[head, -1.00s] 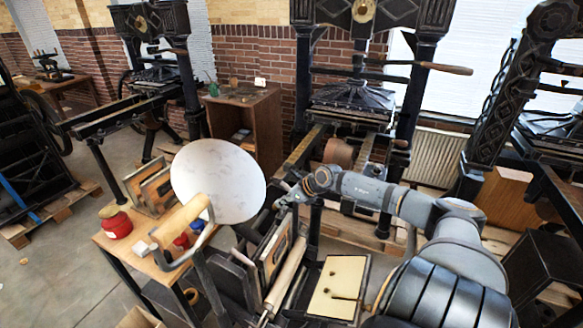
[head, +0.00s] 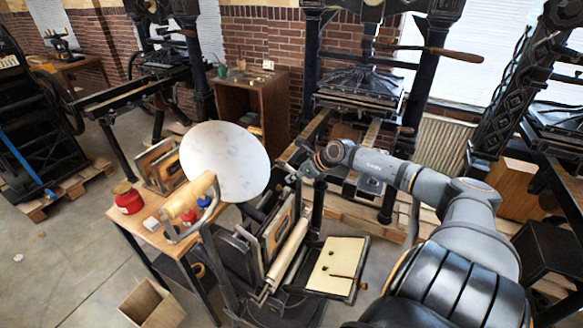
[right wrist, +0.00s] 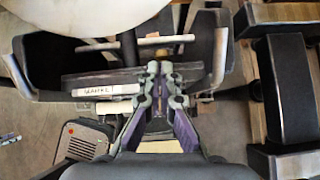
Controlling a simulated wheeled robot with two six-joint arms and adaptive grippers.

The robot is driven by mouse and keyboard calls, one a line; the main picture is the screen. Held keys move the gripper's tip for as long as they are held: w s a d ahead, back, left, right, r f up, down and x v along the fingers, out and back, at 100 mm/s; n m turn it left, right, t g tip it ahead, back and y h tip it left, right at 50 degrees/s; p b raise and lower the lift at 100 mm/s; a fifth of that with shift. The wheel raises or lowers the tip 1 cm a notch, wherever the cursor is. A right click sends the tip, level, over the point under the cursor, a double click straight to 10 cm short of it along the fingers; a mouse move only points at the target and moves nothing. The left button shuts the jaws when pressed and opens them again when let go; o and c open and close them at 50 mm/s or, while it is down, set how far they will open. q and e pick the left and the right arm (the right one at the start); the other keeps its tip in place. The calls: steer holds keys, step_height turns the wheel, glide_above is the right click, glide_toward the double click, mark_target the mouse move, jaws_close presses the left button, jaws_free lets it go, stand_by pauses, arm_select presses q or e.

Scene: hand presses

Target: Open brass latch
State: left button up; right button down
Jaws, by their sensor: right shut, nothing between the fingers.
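I cannot make out a brass latch in either view. A small press with a round pale disc (head: 224,162) stands in front of me, with a wooden-handled lever (head: 190,198) at its left and a pale roller (head: 287,250) low on it. My right gripper (head: 292,176) hangs just right of the disc, over the back of this press. In the right wrist view the right gripper (right wrist: 163,68) is shut and empty, its tips in front of a dark crossbar with a white label (right wrist: 97,90). My left gripper is not in view.
A small table (head: 150,222) with a red tin (head: 128,200) stands left of the press. A flat cream board (head: 337,262) sits at its right. A large iron press (head: 358,92) and a brown cabinet (head: 245,105) stand behind.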

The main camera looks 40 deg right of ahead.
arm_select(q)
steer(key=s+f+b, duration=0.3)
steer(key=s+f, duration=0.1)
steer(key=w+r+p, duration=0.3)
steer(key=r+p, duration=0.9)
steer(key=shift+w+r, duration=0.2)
arm_select(e)
steer(key=w+a+r, duration=0.1)
steer(key=w+r, duration=0.2)
steer(key=r, duration=0.6)
steer(key=shift+w+a+r, duration=0.15)
steer(key=shift+a, duration=0.25)
steer(key=shift+w, duration=0.1)
